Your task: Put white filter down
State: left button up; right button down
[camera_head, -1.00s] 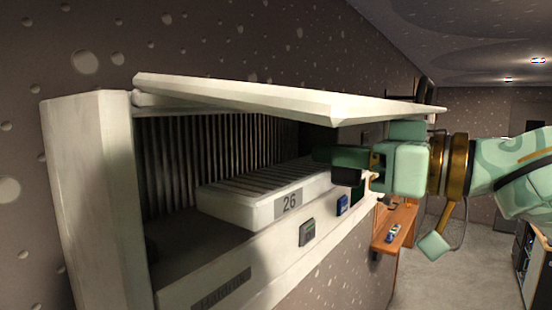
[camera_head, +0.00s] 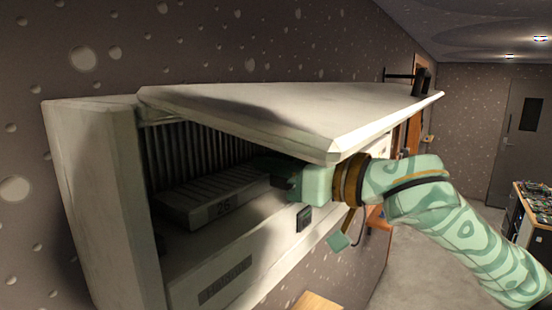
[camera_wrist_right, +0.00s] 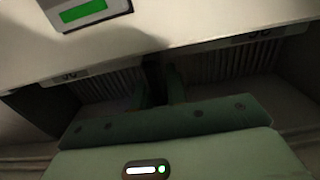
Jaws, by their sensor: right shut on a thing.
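The white filter (camera_head: 190,205), a ribbed slab with a "26" label, is inside the white wall unit (camera_head: 85,125), under its raised lid (camera_head: 250,108). It seems to lie on or just above the unit's floor; I cannot tell which. My right gripper (camera_head: 266,164) reaches in under the lid and is shut at the filter's right end. In the right wrist view my right gripper's fingers (camera_wrist_right: 158,92) are dim, and ribbed white surfaces (camera_wrist_right: 225,62) show beyond them. The exact contact is hidden in shadow. My left gripper is not in view.
The lid's edge hangs close above my right wrist. A small display (camera_head: 303,218) is on the unit's front; a green-lit display (camera_wrist_right: 85,12) shows in the right wrist view. A wooden surface (camera_head: 318,302) is below. The floor (camera_head: 400,285) at right is open.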

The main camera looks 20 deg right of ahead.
jog(key=shift+f, duration=0.15)
jog(key=c, duration=1.4)
grip_release()
jog(key=shift+r, duration=0.2)
jog(key=b+v, duration=0.5)
jog(key=v, duration=0.7)
